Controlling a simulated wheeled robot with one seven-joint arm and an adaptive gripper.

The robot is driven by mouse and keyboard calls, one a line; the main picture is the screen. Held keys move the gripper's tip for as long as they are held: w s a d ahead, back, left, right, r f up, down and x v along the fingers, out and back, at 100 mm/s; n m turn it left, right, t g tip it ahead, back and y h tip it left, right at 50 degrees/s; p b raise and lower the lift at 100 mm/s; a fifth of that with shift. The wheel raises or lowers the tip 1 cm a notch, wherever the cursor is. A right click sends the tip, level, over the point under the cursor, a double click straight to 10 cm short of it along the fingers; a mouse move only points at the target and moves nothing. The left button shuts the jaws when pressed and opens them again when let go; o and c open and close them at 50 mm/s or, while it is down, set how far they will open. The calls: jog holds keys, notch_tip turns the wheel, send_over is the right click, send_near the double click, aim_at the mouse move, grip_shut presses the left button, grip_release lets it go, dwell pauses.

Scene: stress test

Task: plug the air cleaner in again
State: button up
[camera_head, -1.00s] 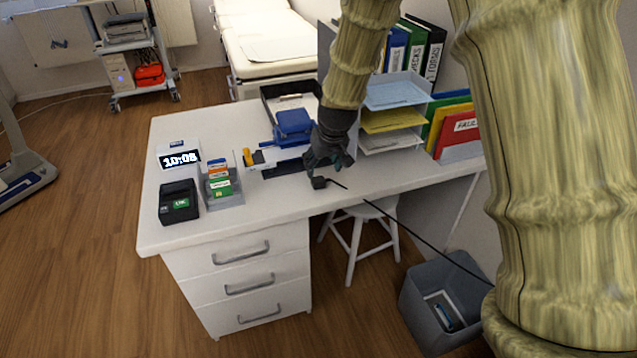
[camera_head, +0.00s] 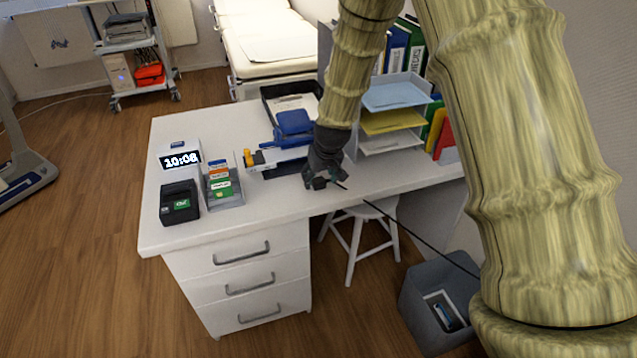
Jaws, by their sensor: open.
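A small black plug (camera_head: 319,184) lies on the white desk (camera_head: 270,205) near its front edge. Its dark cord (camera_head: 410,236) runs over the edge and down to the right, behind my arm. My gripper (camera_head: 324,180) is open and low over the desk, with its dark fingers close around the plug. I cannot tell whether the fingers touch it. No air cleaner or socket can be made out; my arm hides much of the right side.
A blue device (camera_head: 293,123), paper trays (camera_head: 393,120) and binders stand close behind my gripper. A card holder (camera_head: 222,187), a clock (camera_head: 180,158) and a black box (camera_head: 179,203) are at the left. A stool (camera_head: 362,225) and a grey bin (camera_head: 437,300) stand below.

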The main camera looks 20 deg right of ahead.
jog(key=shift+x, duration=0.95)
jog(key=shift+r, duration=0.1)
jog(key=c, duration=1)
